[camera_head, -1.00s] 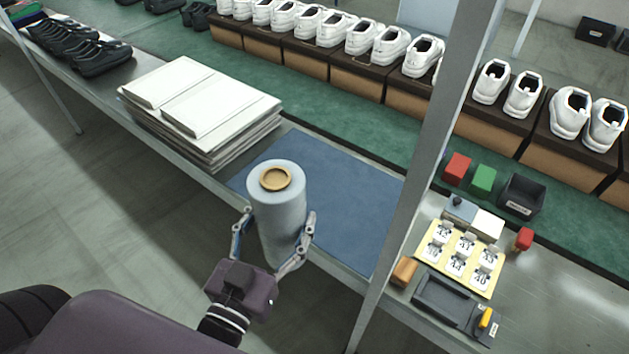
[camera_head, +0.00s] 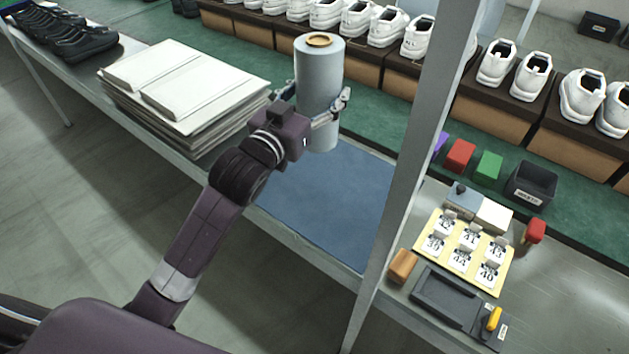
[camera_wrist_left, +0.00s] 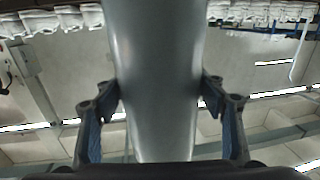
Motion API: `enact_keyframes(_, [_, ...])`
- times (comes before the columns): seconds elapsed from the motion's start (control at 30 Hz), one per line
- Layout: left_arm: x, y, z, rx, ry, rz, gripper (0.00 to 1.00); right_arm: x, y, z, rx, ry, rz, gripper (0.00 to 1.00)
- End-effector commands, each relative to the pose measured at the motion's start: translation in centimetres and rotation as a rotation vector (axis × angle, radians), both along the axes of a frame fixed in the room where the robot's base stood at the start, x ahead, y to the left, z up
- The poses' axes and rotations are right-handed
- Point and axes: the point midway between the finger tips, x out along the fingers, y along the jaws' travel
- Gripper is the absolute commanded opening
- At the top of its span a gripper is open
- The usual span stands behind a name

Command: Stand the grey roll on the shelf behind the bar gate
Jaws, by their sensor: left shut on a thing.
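The grey roll (camera_head: 318,85) is upright, with an orange-brown core ring at its top. My left gripper (camera_head: 316,98) is shut on it, one finger on each side. The roll is held above the far part of the blue mat, in front of the green belt; its lower end looks clear of the mat. In the left wrist view the roll (camera_wrist_left: 158,90) fills the middle, between the fingers of my left gripper (camera_wrist_left: 157,98). I cannot make out a bar gate or its shelf in these views. My right gripper is not in view.
A blue mat (camera_head: 335,205) lies bare on the bench. A stack of white sheets (camera_head: 185,90) is left of the roll. A metal post (camera_head: 415,150) rises at the right. Beyond it are a number-card board (camera_head: 465,252) and a black bin (camera_head: 531,186). Shoes on boxes line the back.

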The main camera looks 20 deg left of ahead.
Motion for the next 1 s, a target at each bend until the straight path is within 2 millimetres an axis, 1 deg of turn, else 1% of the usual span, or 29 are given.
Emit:
enact_keyframes(0.03, [0.6,0.2,0.6,0.001,-0.01,0.001,0.21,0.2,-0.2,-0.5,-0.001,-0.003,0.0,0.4])
enact_keyframes(0.13, [1.3,0.5,1.2,-0.001,-0.008,0.003,0.21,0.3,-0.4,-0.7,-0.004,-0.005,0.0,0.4])
enact_keyframes(0.2, [1.6,0.6,1.2,-0.001,-0.005,0.004,0.21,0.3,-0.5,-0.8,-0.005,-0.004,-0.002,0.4])
enact_keyframes(0.27, [1.7,0.7,0.7,-0.003,-0.003,0.005,0.21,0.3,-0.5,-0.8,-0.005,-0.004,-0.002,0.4])
enact_keyframes(0.37, [1.7,0.7,-1.3,-0.002,0.002,0.006,0.21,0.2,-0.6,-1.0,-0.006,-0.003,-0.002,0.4])
enact_keyframes(0.6, [1.6,0.7,-7.5,-0.003,0.002,0.005,0.21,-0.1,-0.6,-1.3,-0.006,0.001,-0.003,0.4])
enact_keyframes(0.8, [1.7,0.7,-12.0,-0.003,0.0,0.006,0.21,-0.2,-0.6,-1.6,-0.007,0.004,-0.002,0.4])
enact_keyframes(0.9, [1.6,0.7,-13.3,-0.003,-0.005,0.005,0.21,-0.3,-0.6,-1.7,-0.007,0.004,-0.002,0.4])
enact_keyframes(1.0, [1.7,0.7,-13.9,-0.002,-0.006,0.005,0.21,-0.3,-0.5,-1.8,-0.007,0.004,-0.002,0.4])
